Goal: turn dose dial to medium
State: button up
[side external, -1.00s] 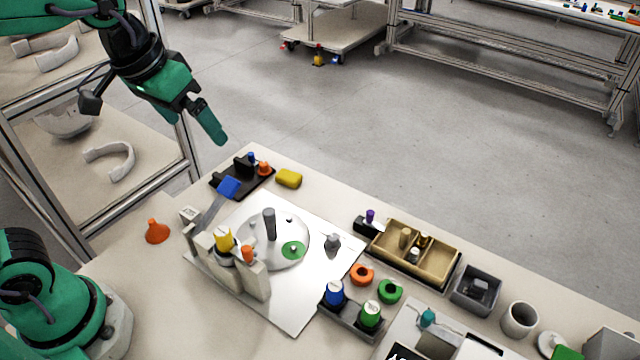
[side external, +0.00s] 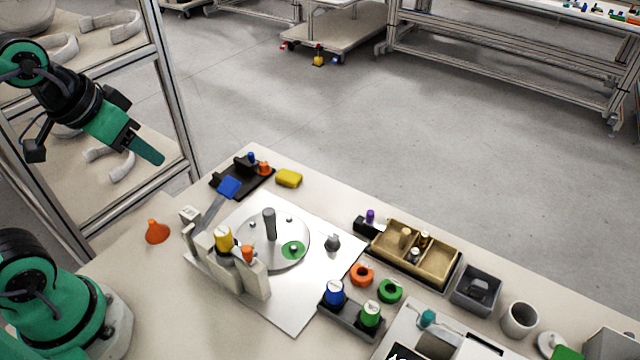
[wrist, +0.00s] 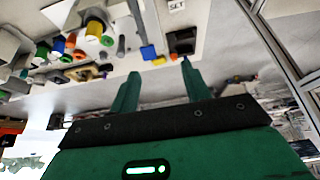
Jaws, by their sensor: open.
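My gripper (side external: 150,153) is high at the left of the side view, out beyond the table's far-left edge and in front of the rack. In the wrist view its two green fingers (wrist: 158,70) are apart with nothing between them. A small grey pointed knob (side external: 332,242) stands on the right part of the pale metal plate (side external: 295,308); it may be the dose dial, but I cannot read any marks around it. A round silver disc (side external: 262,257) with a dark upright post (side external: 269,224) and a green patch (side external: 293,250) is left of it.
A holder with yellow (side external: 224,239) and orange tops and a blue-ended lever (side external: 229,187) stand at the plate's left side. A yellow block (side external: 289,178), blue (side external: 335,293) and green knobs and a tan tray (side external: 440,274) surround the plate.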

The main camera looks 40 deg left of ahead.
jog(key=w+d+g, duration=0.2)
jog(key=w+d, duration=0.2)
jog(key=w, duration=0.3)
jog(key=n+g, duration=0.3)
jog(key=g, duration=0.1)
send_near(333, 237)
jog(key=shift+s+a, duration=0.2)
jog(key=shift+a, duration=0.1)
jog(key=shift+d+f, duration=0.3)
jog(key=shift+f, duration=0.05)
jog(key=shift+f, duration=0.15)
jog(key=shift+f, duration=3.75)
